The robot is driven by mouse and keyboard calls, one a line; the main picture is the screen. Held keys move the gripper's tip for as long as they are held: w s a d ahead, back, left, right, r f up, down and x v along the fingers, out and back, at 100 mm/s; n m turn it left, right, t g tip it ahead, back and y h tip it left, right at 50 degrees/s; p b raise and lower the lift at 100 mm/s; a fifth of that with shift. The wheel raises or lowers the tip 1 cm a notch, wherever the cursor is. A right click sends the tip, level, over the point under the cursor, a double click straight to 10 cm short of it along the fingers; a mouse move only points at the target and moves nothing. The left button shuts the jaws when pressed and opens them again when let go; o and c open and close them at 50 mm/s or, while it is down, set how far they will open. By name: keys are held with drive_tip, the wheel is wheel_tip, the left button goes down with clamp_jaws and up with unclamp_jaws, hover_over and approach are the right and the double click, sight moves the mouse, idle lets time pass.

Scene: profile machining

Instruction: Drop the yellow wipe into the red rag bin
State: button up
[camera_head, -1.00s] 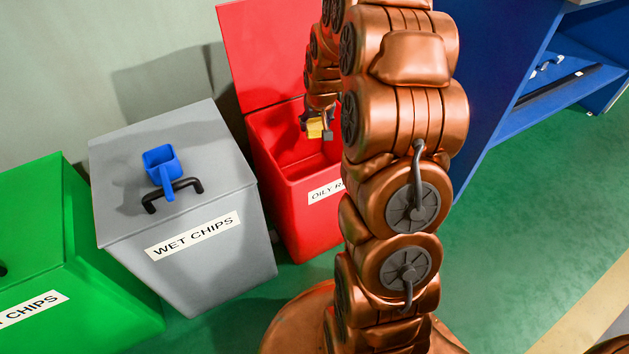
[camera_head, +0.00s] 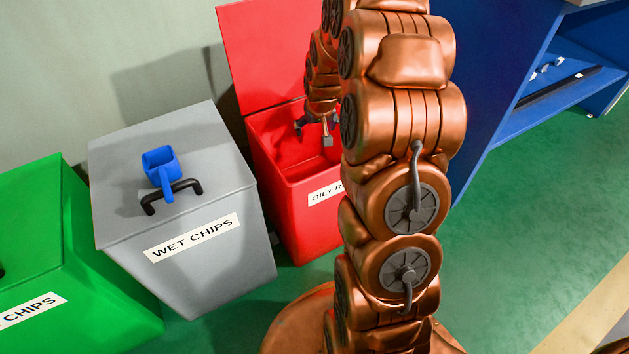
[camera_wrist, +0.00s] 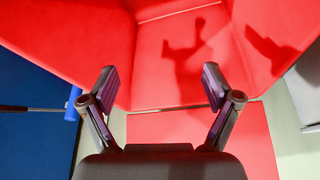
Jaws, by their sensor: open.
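The red rag bin (camera_head: 312,222) stands behind and left of my arm in the head view, its lid raised at the back and its label partly covered by my arm. My gripper (camera_head: 313,133) is over the bin's opening with its fingers apart and nothing between them. In the wrist view my gripper (camera_wrist: 160,88) is open and empty, with red bin surfaces (camera_wrist: 165,65) around it and its shadow on them. The yellow wipe does not show in either current view. The bottom of the bin is hidden in the head view.
A grey wet chips bin (camera_head: 205,270) stands left of the red bin, with a blue scoop-like object (camera_head: 160,165) by its lid handle. A green bin (camera_head: 60,250) is farther left. A blue cabinet (camera_head: 495,100) stands at right. Green floor (camera_head: 540,230) is clear at right.

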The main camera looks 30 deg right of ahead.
drive_tip(key=shift+r, duration=0.1)
drive_tip(key=v, duration=1.1)
drive_tip(key=shift+r, duration=0.4)
drive_tip(key=shift+s+r, duration=0.1)
drive_tip(key=s+a+r+n+g+y+p, duration=0.1)
drive_tip(key=s+a+r+p, duration=0.55)
drive_tip(key=r+p, duration=0.2)
drive_tip(key=s+a+r+n+g+p, duration=0.1)
drive_tip(key=s+a+r+g+p, duration=0.1)
drive_tip(key=s+a+r+p, duration=0.55)
drive_tip(key=s+a+r+n+g+p, duration=0.1)
drive_tip(key=s+a+r+p, duration=0.3)
drive_tip(key=s+r+p, duration=0.4)
drive_tip(key=s+a+r+n+g+p, duration=0.1)
drive_tip(key=s+a+r+p, duration=0.3)
drive_tip(key=s+r+p, duration=0.5)
wheel_tip(320, 180, up, 2)
drive_tip(key=shift+s+g+y, duration=0.3)
drive_tip(key=shift+s+g, duration=0.3)
drive_tip(key=shift+s, duration=0.3)
